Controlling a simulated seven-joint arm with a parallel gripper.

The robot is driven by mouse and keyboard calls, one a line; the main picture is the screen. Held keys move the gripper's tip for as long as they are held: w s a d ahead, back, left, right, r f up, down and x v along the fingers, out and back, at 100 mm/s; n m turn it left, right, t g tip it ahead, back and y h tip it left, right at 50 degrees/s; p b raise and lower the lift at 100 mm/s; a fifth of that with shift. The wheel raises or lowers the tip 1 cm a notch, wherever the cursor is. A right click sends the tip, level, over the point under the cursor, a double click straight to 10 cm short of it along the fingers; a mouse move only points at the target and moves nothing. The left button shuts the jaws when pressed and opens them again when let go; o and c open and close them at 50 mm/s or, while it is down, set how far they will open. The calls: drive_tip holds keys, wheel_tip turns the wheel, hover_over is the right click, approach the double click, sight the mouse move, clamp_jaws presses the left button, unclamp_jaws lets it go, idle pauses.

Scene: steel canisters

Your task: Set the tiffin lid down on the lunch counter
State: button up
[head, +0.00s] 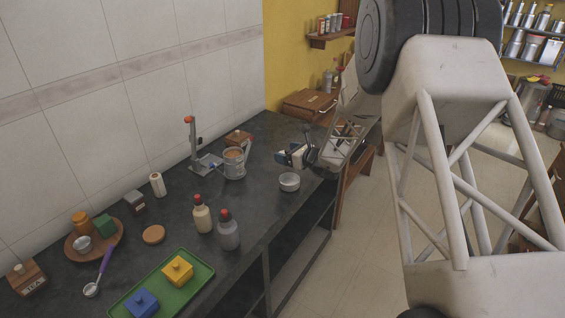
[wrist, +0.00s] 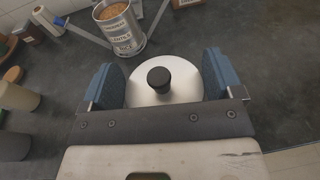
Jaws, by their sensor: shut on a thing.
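The tiffin lid (wrist: 186,92) is a round, pale steel disc with a black knob (wrist: 158,77) at its middle. It shows in the wrist view between the two blue finger pads of my gripper (wrist: 160,82), which is shut on it. In the head view my gripper (head: 297,156) is over the far right part of the dark lunch counter (head: 262,205); I cannot clearly make out the lid there. I cannot tell the gap between lid and counter.
A short round steel container (head: 289,183) stands near the counter's front edge, just below my gripper in the head view. A labelled metal can (head: 234,164) stands to the left. Two bottles (head: 228,232) and a green tray (head: 196,267) are nearer. Counter between can and bottles looks clear.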

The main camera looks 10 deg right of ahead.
drive_tip(key=shift+n+g+y, duration=0.3)
drive_tip(key=shift+n+y, duration=0.1)
drive_tip(key=s+f, duration=0.1)
drive_tip(key=f, duration=0.2)
drive_tip(key=s+f, duration=0.1)
drive_tip(key=shift+s+d+f, duration=0.2)
drive_tip(key=shift+s+f, duration=0.05)
drive_tip(key=shift+s, duration=0.05)
drive_tip(key=shift+w, duration=0.1)
drive_tip(key=w, duration=0.5)
drive_tip(key=w+f, duration=0.1)
drive_tip(key=w, duration=0.9)
drive_tip(key=shift+w+d+f, duration=0.2)
drive_tip(key=shift+w+d, duration=0.05)
drive_tip(key=shift+w, duration=0.15)
drive_tip(key=shift+f, duration=0.15)
drive_tip(key=shift+f, duration=1.6)
drive_tip(key=shift+f, duration=0.5)
